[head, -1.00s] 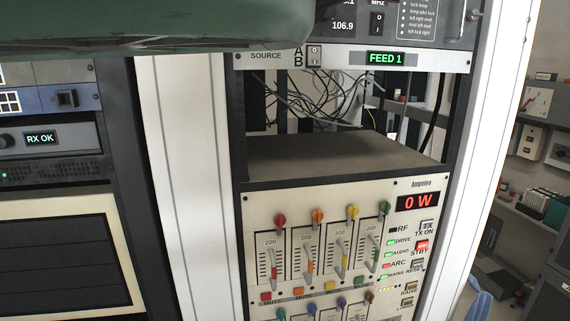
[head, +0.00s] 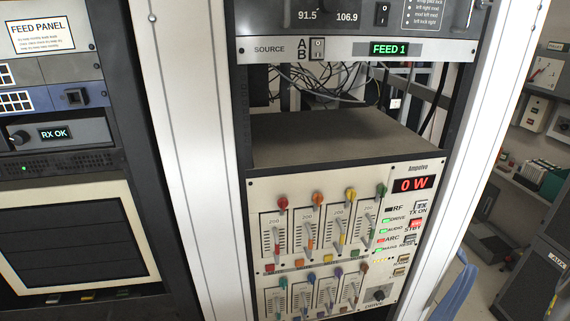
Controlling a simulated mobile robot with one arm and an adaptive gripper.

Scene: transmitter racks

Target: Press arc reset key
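The arc reset key (head: 410,240) is a small grey key on the right side of the cream Ampulvo transmitter panel (head: 254,225). The ARC lamp (head: 381,240) to its left is lit red. The red STBY key (head: 416,224) sits just above it and the TX ON key (head: 421,206) above that. The display (head: 413,184) reads 0 W in red. The lamps for DRIVE, AUDIO and MAINS glow green, and the RF lamp is dark. My gripper is not in this view.
Sliders with coloured knobs (head: 318,199) fill the panel's left. A white rack post (head: 497,110) stands right of the panel. A blue chair (head: 456,290) is at lower right.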

